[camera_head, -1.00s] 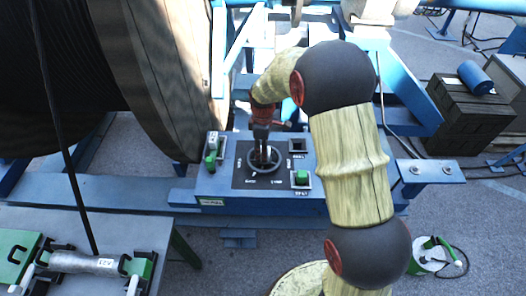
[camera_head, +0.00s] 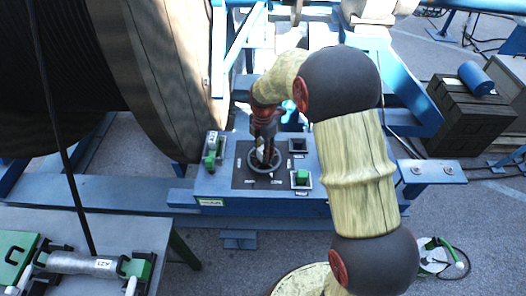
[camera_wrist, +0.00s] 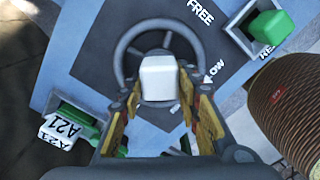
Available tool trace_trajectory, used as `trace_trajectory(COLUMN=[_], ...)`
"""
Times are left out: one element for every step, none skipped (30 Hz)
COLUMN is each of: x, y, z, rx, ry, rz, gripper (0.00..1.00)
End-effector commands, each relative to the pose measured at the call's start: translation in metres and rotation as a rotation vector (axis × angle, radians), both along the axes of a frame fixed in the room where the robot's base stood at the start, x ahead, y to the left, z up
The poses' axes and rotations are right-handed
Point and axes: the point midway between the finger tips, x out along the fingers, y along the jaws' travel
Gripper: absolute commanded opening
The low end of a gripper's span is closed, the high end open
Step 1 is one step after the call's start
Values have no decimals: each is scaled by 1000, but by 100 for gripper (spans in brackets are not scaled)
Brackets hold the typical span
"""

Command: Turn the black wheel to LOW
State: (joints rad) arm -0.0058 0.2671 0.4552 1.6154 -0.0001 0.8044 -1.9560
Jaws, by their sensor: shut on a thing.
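The black wheel (camera_head: 251,164) is a dark ring lying on a dark square plate on top of a blue control box (camera_head: 222,180). It also shows in the wrist view (camera_wrist: 121,58). A pale block (camera_wrist: 158,80) stands at the middle of the wheel. My gripper (camera_wrist: 163,98) points down over the wheel, its fingers on either side of the pale block and shut on it. In the head view my gripper (camera_head: 263,150) hides part of the wheel. The FREE label (camera_wrist: 200,11) is beyond the ring; the LOW label (camera_wrist: 215,71), partly covered, is to its right.
A green switch (camera_head: 302,177) is right of the plate. Another green switch (camera_head: 210,160), tagged A21, is at the left. A large cable reel (camera_head: 150,80) rises behind left. A grey table (camera_head: 130,235) with green-ended gear stands front left.

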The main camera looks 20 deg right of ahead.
Motion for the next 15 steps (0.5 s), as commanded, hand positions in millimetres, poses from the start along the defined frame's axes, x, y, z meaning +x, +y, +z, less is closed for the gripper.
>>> trace_trajectory(x=[1,1,1,1,1,1,1,1,1,1,1,1,1,1,1], y=[0,0,0,0,0,0,0,0,0,0,0,0,0,0,0], z=[1,1,1,1,1,1,1,1,1,1,1,1,1,1,1], rx=[1,1,1,1,1,1,1,1,1,0,0,0,0,0,0], ry=[-4,-4,-4,-4,-4,-4,-4,-4,-4,-4,-4,-4,-4,-4,-4], rz=[23,38,55,67,77,89,98,105,112,117,122,127,129,131,133], gripper=[0,0,0,0,0,0,0,0,0,0,0,0,0,0,0])
